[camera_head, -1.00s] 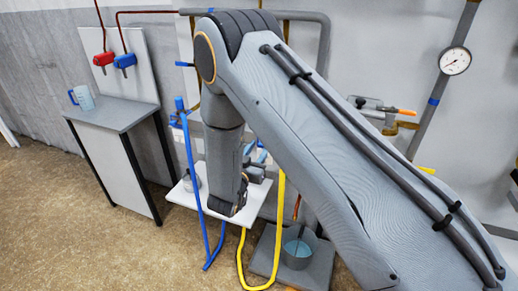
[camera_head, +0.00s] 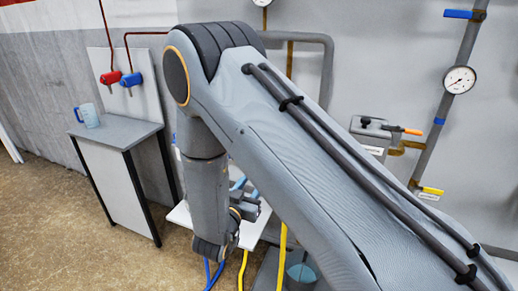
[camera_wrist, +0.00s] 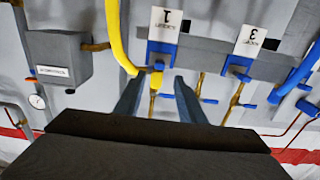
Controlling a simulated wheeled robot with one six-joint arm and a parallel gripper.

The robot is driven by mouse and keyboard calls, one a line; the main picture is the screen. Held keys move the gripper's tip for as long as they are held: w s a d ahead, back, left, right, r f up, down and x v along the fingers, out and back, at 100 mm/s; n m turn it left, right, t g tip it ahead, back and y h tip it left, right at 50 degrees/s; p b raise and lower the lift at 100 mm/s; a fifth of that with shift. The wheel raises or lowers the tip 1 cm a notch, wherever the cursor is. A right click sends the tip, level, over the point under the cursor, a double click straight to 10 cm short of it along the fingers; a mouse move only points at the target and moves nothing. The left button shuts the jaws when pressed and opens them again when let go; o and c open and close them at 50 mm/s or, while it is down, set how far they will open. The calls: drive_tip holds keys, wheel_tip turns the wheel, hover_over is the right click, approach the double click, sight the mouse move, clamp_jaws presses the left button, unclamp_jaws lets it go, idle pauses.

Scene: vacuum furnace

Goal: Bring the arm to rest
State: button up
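My arm crosses the head view from the lower right, with its elbow high and its forearm hanging down at the centre left. My gripper (camera_wrist: 157,90) shows in the wrist view as two blue-grey fingers standing well apart. Nothing is held between them. A yellow hose (camera_wrist: 116,35) ends at a blue fitting beyond the fingers.
A grey side table (camera_head: 118,134) with a light-blue mug (camera_head: 88,115) stands at the left. Red (camera_head: 110,78) and blue (camera_head: 131,80) valves are on the board behind it. A white shelf (camera_head: 181,214) lies behind my forearm. A gauge (camera_head: 459,80) hangs at the right.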

drive_tip(key=w+d+r+n+g+y, duration=0.2)
drive_tip(key=d+g+y, duration=0.4)
drive_tip(key=d+g, duration=0.1)
drive_tip(key=s+d+r+g, duration=0.1)
drive_tip(key=s+d+g, duration=0.2)
drive_tip(key=s+d, duration=0.2)
drive_tip(key=s+d+r+n+g, duration=0.1)
drive_tip(key=s+d+g, duration=0.2)
drive_tip(key=s, duration=0.9)
drive_tip(key=s+d+r+n+g, duration=0.1)
drive_tip(key=s+d+g, duration=0.2)
drive_tip(key=s+d, duration=0.5)
drive_tip(key=shift+s+d+r, duration=0.25)
drive_tip(key=shift+d+r, duration=0.05)
drive_tip(key=shift+r, duration=0.05)
